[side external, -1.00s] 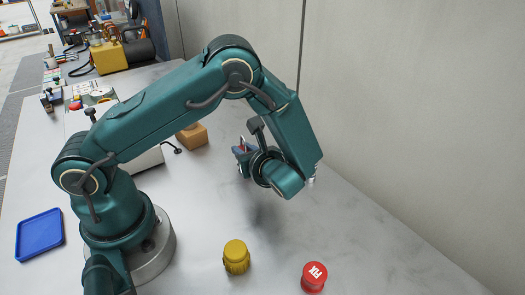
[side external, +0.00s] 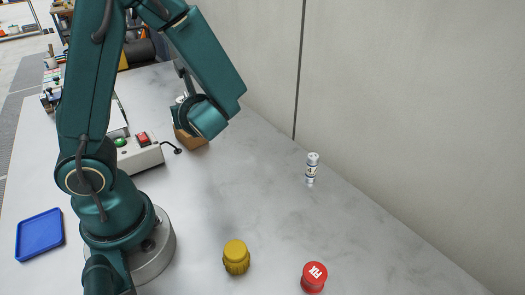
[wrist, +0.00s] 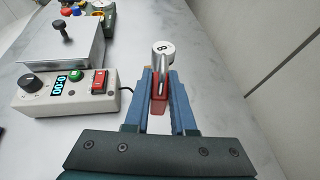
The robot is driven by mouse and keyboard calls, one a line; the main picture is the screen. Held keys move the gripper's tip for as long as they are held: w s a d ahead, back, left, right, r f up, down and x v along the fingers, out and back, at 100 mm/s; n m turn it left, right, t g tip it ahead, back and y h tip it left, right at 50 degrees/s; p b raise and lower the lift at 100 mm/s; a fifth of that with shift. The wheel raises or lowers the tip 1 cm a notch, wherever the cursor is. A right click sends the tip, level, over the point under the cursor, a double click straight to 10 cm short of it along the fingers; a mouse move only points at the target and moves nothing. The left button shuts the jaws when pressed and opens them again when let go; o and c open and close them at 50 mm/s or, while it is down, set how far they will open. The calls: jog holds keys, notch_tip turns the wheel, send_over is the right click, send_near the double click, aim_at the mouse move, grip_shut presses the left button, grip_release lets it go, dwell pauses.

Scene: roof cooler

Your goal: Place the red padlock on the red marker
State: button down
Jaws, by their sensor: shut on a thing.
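My gripper (wrist: 161,88) is shut on a narrow red object (wrist: 160,92) with a pale strip along it, which looks like the red padlock. A white round piece marked 8 (wrist: 163,47) shows just beyond the fingertips; I cannot tell whether it is joined to the red object. In the side view my gripper (side external: 181,105) is above or in front of the wooden block, and its grip is mostly hidden. I cannot make out a clear red marker. A red round container with white lettering (side external: 314,277) stands at the front right.
A wooden block (side external: 192,138) is partly hidden behind my wrist. A control box (side external: 140,153) with buttons stands left of it. The middle of the table is clear.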

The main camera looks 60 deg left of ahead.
jog(key=s+d+f+n+g+h, duration=0.3)
jog(key=s+d+n+g+h, duration=0.3)
jog(key=s+d+n+g, duration=0.6)
jog(key=w+d+n+g+h, duration=0.3)
jog(key=d+n+g+h, duration=0.1)
jog(key=d+n+h, duration=0.55)
jog(key=w+d+r+n+t+h, duration=0.5)
jog(key=w+d+r+n+h, duration=0.15)
jog(key=w+n+h, duration=0.2)
jog(key=n+t+h, duration=0.2)
jog(key=n+t, duration=0.1)
send_over(315, 272)
notch_tip(315, 272, down, 6)
jog(key=shift+f, duration=0.1)
jog(key=shift+t, duration=0.3)
jog(key=shift+f, duration=2)
jog(key=shift+f, duration=0.1)
